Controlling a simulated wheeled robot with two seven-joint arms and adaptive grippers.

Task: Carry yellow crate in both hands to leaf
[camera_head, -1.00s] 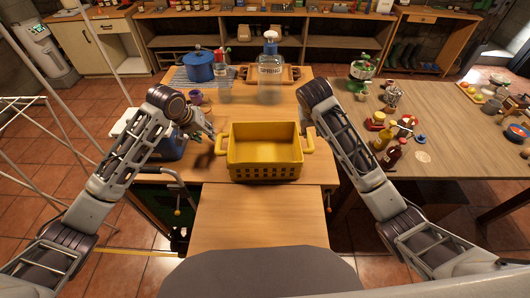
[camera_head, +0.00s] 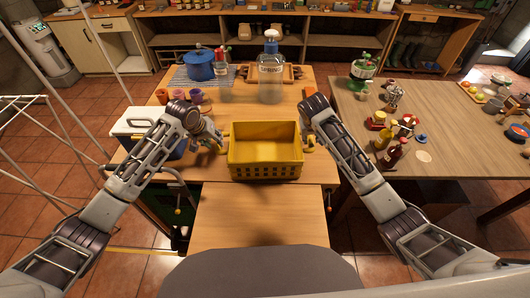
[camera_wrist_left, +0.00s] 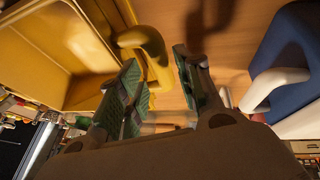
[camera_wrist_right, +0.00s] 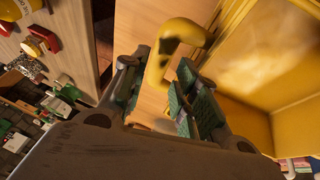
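The yellow crate (camera_head: 265,170) sits upright and empty on the wooden table in front of me, a loop handle at each end. The leaf (camera_head: 258,218) is a bare wooden panel at the table's front edge, nearer me than the crate. My left gripper (camera_head: 218,142) is at the crate's left handle; in the left wrist view that handle (camera_wrist_left: 148,42) lies between its parted fingers (camera_wrist_left: 160,85). My right gripper (camera_head: 307,143) is at the right handle, which shows in the right wrist view (camera_wrist_right: 160,60) between parted fingers (camera_wrist_right: 155,95). Contact cannot be told.
A blue-and-white cooler (camera_head: 140,122) stands close left of my left gripper. Several cups (camera_head: 179,95), a blue pot (camera_head: 200,66), a large bottle (camera_head: 270,75) and a tray (camera_head: 292,74) stand behind the crate. Another table (camera_head: 440,125) with bottles is at right.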

